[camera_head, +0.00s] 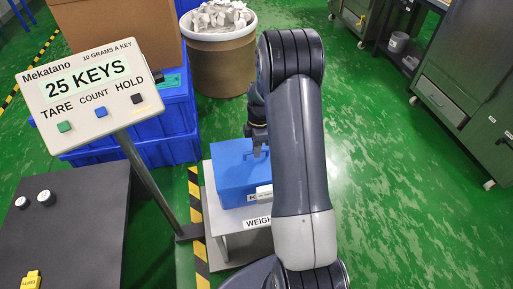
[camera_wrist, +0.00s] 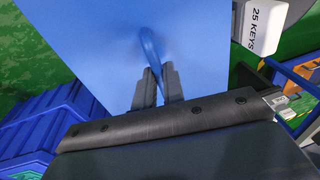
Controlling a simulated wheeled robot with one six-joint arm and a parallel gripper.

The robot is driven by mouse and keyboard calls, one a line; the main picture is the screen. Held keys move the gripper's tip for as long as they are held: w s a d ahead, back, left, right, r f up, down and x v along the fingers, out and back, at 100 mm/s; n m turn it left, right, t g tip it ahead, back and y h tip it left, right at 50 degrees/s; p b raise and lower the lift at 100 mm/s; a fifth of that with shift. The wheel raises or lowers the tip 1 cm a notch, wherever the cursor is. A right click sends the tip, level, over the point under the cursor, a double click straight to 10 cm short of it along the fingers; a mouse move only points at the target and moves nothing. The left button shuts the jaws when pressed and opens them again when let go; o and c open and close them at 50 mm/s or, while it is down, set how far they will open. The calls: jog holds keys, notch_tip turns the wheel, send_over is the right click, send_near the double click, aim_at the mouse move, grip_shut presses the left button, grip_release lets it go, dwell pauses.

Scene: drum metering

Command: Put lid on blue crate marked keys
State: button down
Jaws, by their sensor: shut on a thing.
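The blue crate (camera_head: 238,187) stands on a grey weighing stand (camera_head: 240,245), with a partly hidden label starting with "K" on its front. The flat blue lid (camera_head: 232,157) covers the crate's top in the head view. I cannot tell whether it is seated or slightly above the rim. The lid fills much of the wrist view (camera_wrist: 105,35), and its blue handle (camera_wrist: 151,45) stands up between my fingers. My gripper (camera_wrist: 157,75) is shut on that handle. In the head view my arm hides the crate's right side and most of the gripper (camera_head: 258,150).
A sign (camera_head: 90,90) reads "25 KEYS", as does a small white display (camera_wrist: 262,28). Blue crates (camera_head: 150,150) and a drum (camera_head: 218,65) of grey pieces stand behind. A dark table (camera_head: 70,235) is at left. Green floor is free at right.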

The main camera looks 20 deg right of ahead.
jog(key=shift+f, duration=0.2)
dwell(0.4)
jog(key=c, duration=1.4)
grip_release()
jog(key=shift+o, duration=0.4)
jog(key=o, duration=0.4)
jog(key=shift+r+p, duration=2.2)
jog(key=shift+r, duration=1.35)
